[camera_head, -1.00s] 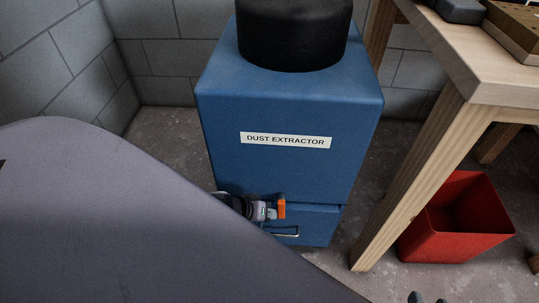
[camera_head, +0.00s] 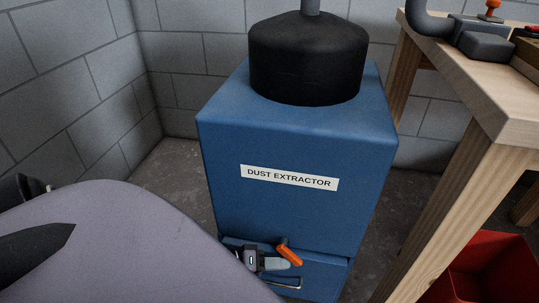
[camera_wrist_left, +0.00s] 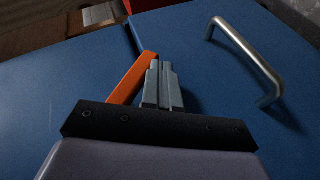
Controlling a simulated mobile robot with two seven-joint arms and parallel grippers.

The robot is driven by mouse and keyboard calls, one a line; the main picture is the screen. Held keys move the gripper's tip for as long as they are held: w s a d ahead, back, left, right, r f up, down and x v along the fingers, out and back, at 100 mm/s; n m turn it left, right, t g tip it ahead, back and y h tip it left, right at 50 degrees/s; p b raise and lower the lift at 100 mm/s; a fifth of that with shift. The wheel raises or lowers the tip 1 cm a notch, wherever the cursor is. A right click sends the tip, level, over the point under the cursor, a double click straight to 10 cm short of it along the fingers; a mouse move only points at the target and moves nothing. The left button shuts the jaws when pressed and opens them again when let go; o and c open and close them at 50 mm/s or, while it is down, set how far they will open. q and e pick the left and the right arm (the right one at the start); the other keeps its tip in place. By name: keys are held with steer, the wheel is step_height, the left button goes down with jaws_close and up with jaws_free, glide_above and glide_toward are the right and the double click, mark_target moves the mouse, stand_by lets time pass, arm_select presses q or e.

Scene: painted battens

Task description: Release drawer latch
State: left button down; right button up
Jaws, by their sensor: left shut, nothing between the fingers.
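The blue dust extractor (camera_head: 290,140) stands against the block wall. Its drawer (camera_head: 325,277) is at the bottom, with a metal bar handle (camera_head: 284,284); the handle also shows in the left wrist view (camera_wrist_left: 246,58). The orange latch (camera_head: 289,255) sits near the seam above the drawer and lies tilted, its lower end to the right. My left gripper (camera_head: 287,264) is shut and empty, right beside the latch. In the left wrist view the closed fingertips (camera_wrist_left: 160,68) are close against the orange latch (camera_wrist_left: 133,78); contact is unclear. My right gripper is not in view.
A wooden workbench (camera_head: 470,100) stands at the right, its leg near the extractor. A red bin (camera_head: 490,275) is below it. A black drum-shaped top (camera_head: 308,60) sits on the extractor. Concrete floor shows left of the cabinet.

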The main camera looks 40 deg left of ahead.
mark_target(295, 261)
arm_select(q)
steer(key=shift+w+d+r+p, duration=0.15)
steer(key=shift+w+d+p, duration=0.15)
steer(key=shift+d, duration=0.2)
steer(key=shift+w+d+r+p, duration=0.1)
steer(key=shift+w+d+p, duration=0.15)
steer(key=shift+d, duration=0.25)
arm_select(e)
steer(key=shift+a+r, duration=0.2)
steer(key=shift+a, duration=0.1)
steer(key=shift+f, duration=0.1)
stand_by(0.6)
arm_select(q)
steer(key=shift+r+p, duration=0.8)
steer(key=shift+r, duration=0.05)
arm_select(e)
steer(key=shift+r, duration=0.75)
arm_select(q)
steer(key=shift+w, duration=0.1)
